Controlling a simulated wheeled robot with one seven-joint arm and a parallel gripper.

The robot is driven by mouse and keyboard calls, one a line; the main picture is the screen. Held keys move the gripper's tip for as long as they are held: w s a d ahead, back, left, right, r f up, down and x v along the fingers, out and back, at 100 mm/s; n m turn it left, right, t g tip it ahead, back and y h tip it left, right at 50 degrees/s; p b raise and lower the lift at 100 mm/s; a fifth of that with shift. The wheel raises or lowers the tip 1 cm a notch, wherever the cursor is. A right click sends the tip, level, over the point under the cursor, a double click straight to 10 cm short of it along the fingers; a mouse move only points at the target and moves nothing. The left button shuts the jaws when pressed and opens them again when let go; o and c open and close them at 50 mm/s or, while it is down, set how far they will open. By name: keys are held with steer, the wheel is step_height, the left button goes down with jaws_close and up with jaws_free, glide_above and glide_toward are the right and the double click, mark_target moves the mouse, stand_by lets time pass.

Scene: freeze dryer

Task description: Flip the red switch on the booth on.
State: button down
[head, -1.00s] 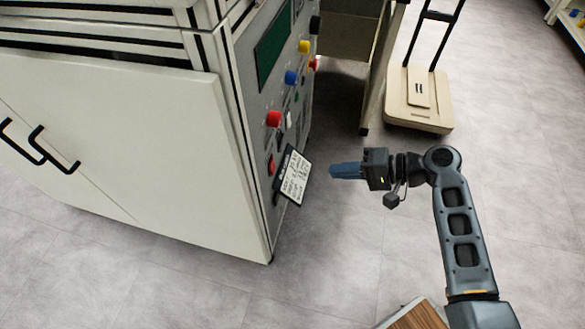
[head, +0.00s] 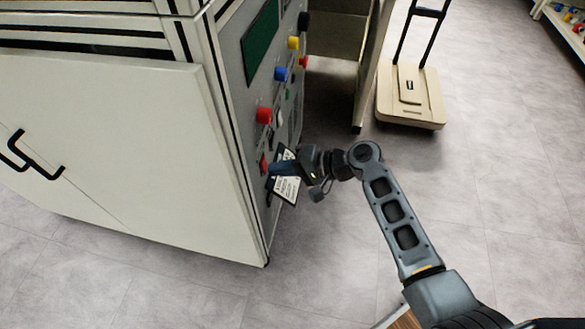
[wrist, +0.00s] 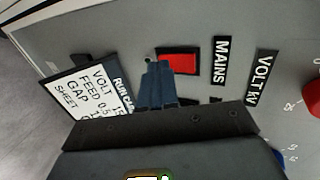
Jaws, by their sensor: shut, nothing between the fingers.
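The red switch (wrist: 178,61) sits on the grey panel beside a black MAINS label (wrist: 221,61) in the wrist view. In the head view the red switch (head: 264,163) is low on the booth's (head: 228,62) side panel. My gripper (wrist: 152,68) is shut and empty, its blue fingertips just beside the switch's edge in the wrist view. In the head view my gripper (head: 272,168) reaches the panel by the switch. I cannot tell whether the fingertips touch it, nor which way the switch is set.
A card with writing (wrist: 90,92) hangs beside the switch, close to my fingers; it also shows in the head view (head: 287,188). A red knob (head: 264,115) and a blue knob (head: 281,74) stick out above. A beige platform cart (head: 412,105) stands behind on clear floor.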

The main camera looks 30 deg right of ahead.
steer(key=shift+w+a, duration=0.1)
steer(key=shift+w+a+f, duration=0.1)
steer(key=shift+w+a, duration=0.05)
stand_by(0.3)
steer(key=shift+r+p, duration=0.8)
steer(key=shift+r, duration=0.1)
